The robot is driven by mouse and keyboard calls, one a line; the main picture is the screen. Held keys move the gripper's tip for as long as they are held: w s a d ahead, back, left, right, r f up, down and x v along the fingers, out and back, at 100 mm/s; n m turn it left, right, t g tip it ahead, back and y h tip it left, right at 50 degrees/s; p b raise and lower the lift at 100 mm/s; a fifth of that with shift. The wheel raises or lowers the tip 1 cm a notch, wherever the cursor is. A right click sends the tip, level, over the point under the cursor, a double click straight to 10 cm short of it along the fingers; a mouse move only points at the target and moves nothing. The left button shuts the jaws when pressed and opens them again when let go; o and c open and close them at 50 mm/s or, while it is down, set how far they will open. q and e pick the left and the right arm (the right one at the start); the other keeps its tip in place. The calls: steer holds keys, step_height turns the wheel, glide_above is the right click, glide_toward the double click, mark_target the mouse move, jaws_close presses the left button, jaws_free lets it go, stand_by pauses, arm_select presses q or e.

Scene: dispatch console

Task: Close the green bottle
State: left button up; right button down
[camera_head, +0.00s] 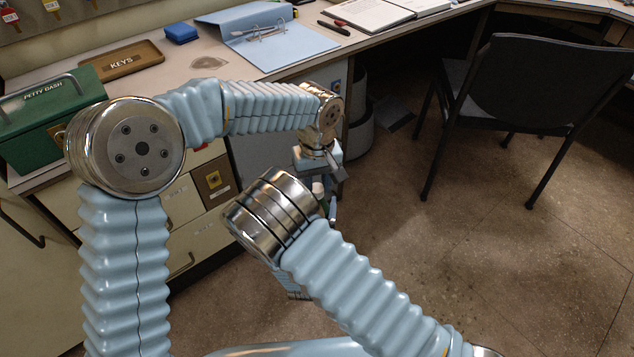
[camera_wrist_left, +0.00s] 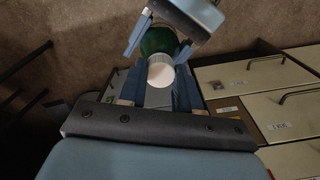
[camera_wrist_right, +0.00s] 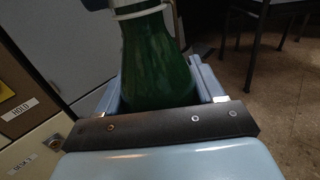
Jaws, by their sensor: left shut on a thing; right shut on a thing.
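The green bottle (camera_wrist_right: 158,62) is between the fingers of my right gripper (camera_wrist_right: 162,88), which is shut on its body. A white band (camera_wrist_right: 140,10) shows around its neck at the top of the right wrist view. In the left wrist view, a white cap (camera_wrist_left: 161,73) lies between the fingers of my left gripper (camera_wrist_left: 160,82), shut on it. The green bottle (camera_wrist_left: 158,40) shows right behind the cap, in line with it. I cannot tell whether the cap is fully seated. In the head view my left gripper (camera_head: 319,163) points down; my right wrist mostly hides the bottle and right gripper.
The desk holds a green petty cash box (camera_head: 45,118), a brown keys tray (camera_head: 122,60), a blue binder (camera_head: 268,38) and a small blue box (camera_head: 181,33). Drawers (camera_head: 212,180) stand beside my arms. A black chair (camera_head: 540,88) stands at the right. Open floor lies between.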

arm_select(q)
steer(key=m, duration=0.7)
jaws_close()
steer(key=m, duration=0.7)
steer(key=shift+m, duration=0.4)
steer(key=o, duration=1.1)
jaws_free()
steer(key=shift+c, duration=0.2)
steer(key=shift+r, duration=2.25)
steer(key=shift+c, duration=0.4)
